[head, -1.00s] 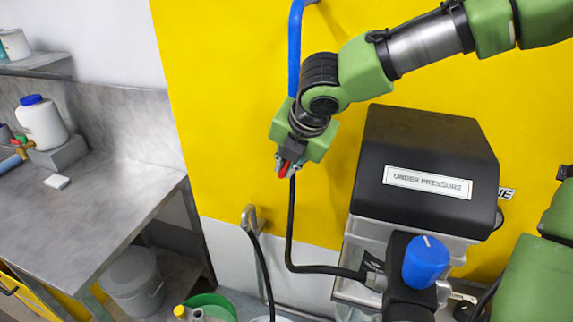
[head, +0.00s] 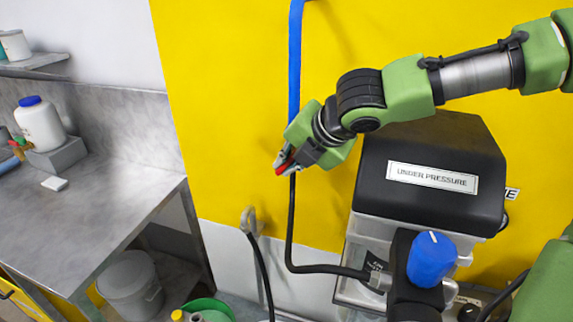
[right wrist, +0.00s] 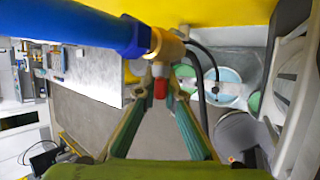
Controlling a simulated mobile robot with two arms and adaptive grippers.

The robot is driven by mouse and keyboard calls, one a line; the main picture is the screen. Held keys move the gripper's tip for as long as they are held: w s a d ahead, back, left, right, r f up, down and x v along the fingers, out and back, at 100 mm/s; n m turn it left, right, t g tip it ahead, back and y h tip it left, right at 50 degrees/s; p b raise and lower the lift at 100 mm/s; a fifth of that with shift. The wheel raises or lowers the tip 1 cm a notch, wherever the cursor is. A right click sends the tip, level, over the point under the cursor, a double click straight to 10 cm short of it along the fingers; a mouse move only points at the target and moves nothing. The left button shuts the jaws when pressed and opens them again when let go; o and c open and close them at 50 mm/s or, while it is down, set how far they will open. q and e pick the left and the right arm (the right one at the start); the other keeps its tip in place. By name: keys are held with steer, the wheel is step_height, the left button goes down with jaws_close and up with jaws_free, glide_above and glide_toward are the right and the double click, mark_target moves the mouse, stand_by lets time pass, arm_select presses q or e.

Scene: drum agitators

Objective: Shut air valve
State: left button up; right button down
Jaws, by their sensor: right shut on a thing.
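The air valve sits where the vertical blue pipe (head: 295,60) meets the black hose (head: 291,225) on the yellow wall. Its brass body (right wrist: 168,46) shows in the right wrist view at the end of the blue pipe (right wrist: 85,28). Its red handle (right wrist: 160,86) lies between my fingertips there; the handle (head: 280,171) also shows in the head view. My right gripper (head: 286,161) is shut on the red handle, coming in from the right and pointing down and left. It partly hides the valve, so the exact handle angle is unclear. My left gripper is not in view.
A black-topped machine (head: 430,165) labelled "UNDER PRESSURE" stands just below and right of my right arm, with a blue knob (head: 432,258) in front. A metal bench (head: 110,215) is at the left. A hooked metal fitting (head: 250,220) is below the valve.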

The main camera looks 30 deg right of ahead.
steer(key=c, duration=2.1)
jaws_free()
steer(key=shift+c, duration=0.2)
steer(key=v, duration=1.2)
